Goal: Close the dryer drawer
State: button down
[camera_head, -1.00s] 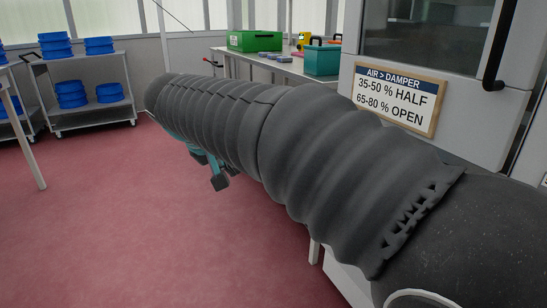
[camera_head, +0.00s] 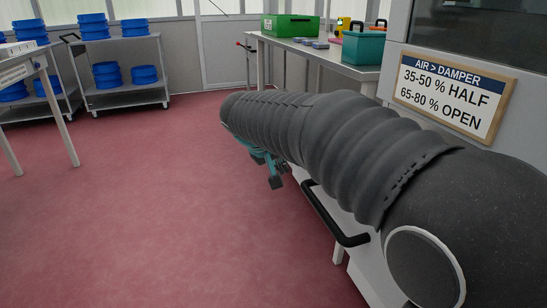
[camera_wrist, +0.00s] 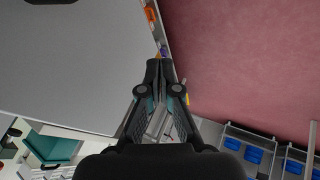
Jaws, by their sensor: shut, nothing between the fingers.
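The dryer (camera_head: 421,28) is the grey cabinet at the right in the head view, with an air damper sign on it. A dark bar handle (camera_head: 334,216) on a pale front shows low beside my arm; my arm hides much of this front, so I cannot tell how far the drawer stands out. My gripper (camera_wrist: 160,66) is shut and empty in the wrist view, its tips close to the edge of a large grey panel (camera_wrist: 75,65). In the head view its teal and black parts show partly beyond the arm, left of the handle.
A bench (camera_head: 325,53) with a green crate (camera_head: 290,27) and a teal box (camera_head: 363,47) stands behind the arm. Carts with blue trays (camera_head: 107,75) stand at the back left, and a white table (camera_head: 30,62) at left. The red floor (camera_head: 150,200) between is clear.

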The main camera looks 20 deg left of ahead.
jog(key=shift+w+d, duration=0.6)
jog(key=shift+d, duration=0.25)
jog(key=shift+w+d, duration=0.55)
jog(key=shift+d, duration=0.25)
